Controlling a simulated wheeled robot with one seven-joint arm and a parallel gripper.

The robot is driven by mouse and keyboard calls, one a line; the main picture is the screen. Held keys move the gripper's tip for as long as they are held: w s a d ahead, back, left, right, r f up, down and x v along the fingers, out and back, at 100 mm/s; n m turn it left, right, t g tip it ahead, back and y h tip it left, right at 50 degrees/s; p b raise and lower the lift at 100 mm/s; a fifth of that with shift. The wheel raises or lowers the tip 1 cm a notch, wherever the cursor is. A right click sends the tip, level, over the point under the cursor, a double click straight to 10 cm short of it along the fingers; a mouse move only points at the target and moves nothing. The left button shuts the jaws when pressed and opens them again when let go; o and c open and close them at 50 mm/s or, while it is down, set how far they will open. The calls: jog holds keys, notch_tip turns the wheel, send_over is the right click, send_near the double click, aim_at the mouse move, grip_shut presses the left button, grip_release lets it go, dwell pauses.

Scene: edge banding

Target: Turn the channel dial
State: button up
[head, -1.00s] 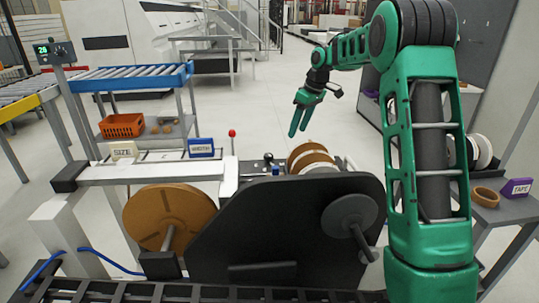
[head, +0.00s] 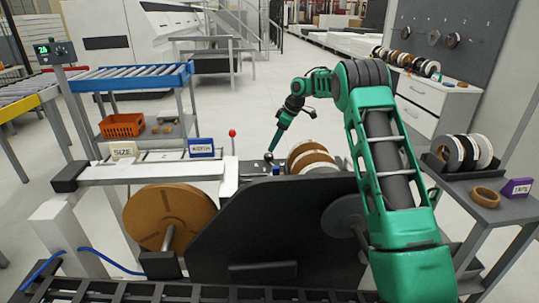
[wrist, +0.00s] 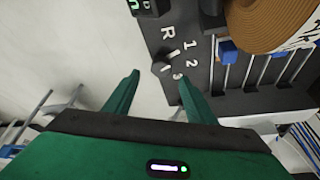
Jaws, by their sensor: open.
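The channel dial (wrist: 160,66) is a small dark knob on a dark grey panel (wrist: 208,62) in the wrist view. White marks R, 1, 2 and 3 curve along its right side. My gripper (wrist: 157,79) is open, its two green fingers spread to either side below the dial in the picture. The dial appears between and just past the fingertips; I cannot tell whether they touch anything. In the head view my gripper (head: 269,154) is small, pointing down over the far side of the machine, and the dial cannot be made out.
A brown tape roll (wrist: 270,22) and metal rods with a blue block (wrist: 228,50) stand right of the dial. A small box with a green display (wrist: 148,7) is above it. In the head view, the black machine plate (head: 285,230) stands in front; open floor lies behind.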

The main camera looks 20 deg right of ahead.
aim_at(269, 154)
jog(key=shift+x, duration=2.95)
jog(key=c, duration=1)
